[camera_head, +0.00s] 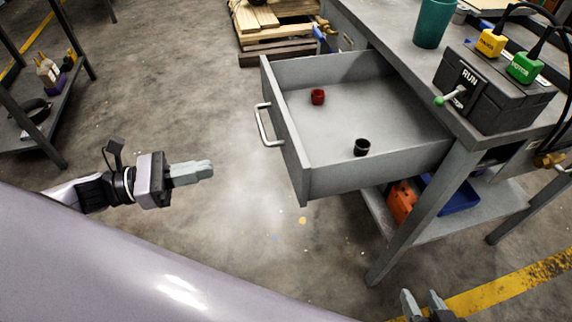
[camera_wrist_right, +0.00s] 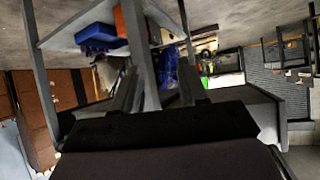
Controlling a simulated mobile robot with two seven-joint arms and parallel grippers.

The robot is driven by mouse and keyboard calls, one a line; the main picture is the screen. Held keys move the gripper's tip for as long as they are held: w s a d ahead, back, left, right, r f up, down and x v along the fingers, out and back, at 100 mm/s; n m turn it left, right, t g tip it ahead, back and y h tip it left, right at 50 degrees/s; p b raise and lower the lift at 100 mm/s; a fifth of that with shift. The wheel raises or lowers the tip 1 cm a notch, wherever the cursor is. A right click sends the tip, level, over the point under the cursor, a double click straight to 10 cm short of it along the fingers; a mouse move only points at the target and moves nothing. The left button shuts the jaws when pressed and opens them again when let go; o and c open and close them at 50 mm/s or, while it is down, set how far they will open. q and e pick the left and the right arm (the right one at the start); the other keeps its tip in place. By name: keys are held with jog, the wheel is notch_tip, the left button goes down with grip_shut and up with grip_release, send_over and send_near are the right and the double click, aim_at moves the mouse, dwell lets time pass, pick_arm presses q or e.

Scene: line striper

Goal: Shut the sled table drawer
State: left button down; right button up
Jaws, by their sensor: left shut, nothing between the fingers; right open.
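The grey drawer (camera_head: 293,163) stands pulled out from the grey table (camera_head: 398,60) in the head view. Its front panel faces left and carries a silver bar handle (camera_head: 264,127). A red ring-like part (camera_head: 318,97) and a black one (camera_head: 361,147) lie on the drawer floor. My left gripper (camera_head: 210,169) is shut and empty, left of the drawer front and apart from the handle. My right gripper (camera_head: 424,300) is open and empty at the bottom edge, below the table. Its two fingers also show in the right wrist view (camera_wrist_right: 158,88).
A control box (camera_head: 495,88) with a green-tipped lever and a teal cup (camera_head: 433,22) stand on the tabletop. The table's lower shelf holds an orange object (camera_head: 402,201) and a blue bin (camera_head: 452,193). A wooden pallet (camera_head: 275,25) lies behind the drawer.

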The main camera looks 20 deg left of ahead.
pick_arm(q)
jog(key=d, duration=0.1)
jog(key=b, duration=0.1)
send_near(288, 153)
jog(key=x, duration=0.5)
jog(key=shift+w+d, duration=0.1)
jog(key=shift+d, duration=0.05)
jog(key=shift+x, duration=0.75)
pick_arm(e)
jog(key=shift+w+a+r+y, duration=0.25)
jog(key=shift+a+y, duration=0.05)
jog(key=shift+a, duration=0.25)
pick_arm(q)
jog(key=shift+d, duration=0.1)
